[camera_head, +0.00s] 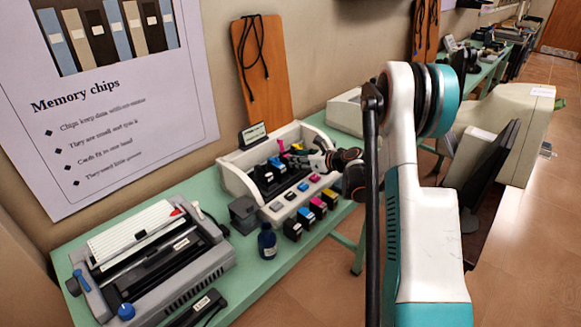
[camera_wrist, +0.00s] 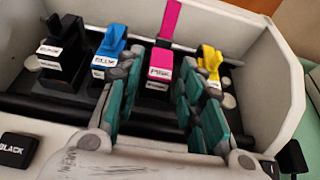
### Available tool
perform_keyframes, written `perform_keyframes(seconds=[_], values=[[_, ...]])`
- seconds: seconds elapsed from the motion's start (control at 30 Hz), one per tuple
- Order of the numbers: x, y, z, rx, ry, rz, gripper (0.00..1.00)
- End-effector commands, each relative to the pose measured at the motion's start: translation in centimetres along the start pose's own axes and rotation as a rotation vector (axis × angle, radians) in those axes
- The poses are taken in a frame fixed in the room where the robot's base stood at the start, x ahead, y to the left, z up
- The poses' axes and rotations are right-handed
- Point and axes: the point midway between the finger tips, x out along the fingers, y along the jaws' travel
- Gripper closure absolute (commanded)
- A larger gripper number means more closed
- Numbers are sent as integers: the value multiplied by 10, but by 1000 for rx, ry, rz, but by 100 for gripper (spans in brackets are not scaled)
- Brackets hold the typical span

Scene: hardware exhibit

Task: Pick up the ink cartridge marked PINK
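The pink cartridge (camera_wrist: 160,72) stands upright in the printer's slot row in the wrist view, with a white label reading PINK on its front and a tall pink tab. My gripper (camera_wrist: 161,92) is open, with one teal-padded finger to the left of the cartridge and one to the right. Gaps show between the pads and the cartridge, and nothing is held. In the head view my gripper (camera_head: 318,160) is over the open printer (camera_head: 235,178), and its far end partly hides the cartridges there.
The blue cartridge (camera_wrist: 109,58) is close beside the left finger, and the yellow one (camera_wrist: 209,63) is close behind the right finger. A black cartridge (camera_wrist: 62,62) stands at far left. The printer's pale walls enclose the row. Several loose cartridges and an ink bottle (camera_head: 267,241) stand in front.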

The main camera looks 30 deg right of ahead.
Motion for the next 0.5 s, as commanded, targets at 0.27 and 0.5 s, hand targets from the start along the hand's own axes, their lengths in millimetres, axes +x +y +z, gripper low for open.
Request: perform_keyframes(seconds=[0.27,0.5], values=[[17,0,0,1,0,0,65],[51,-2,2,0,-1,0,65]])
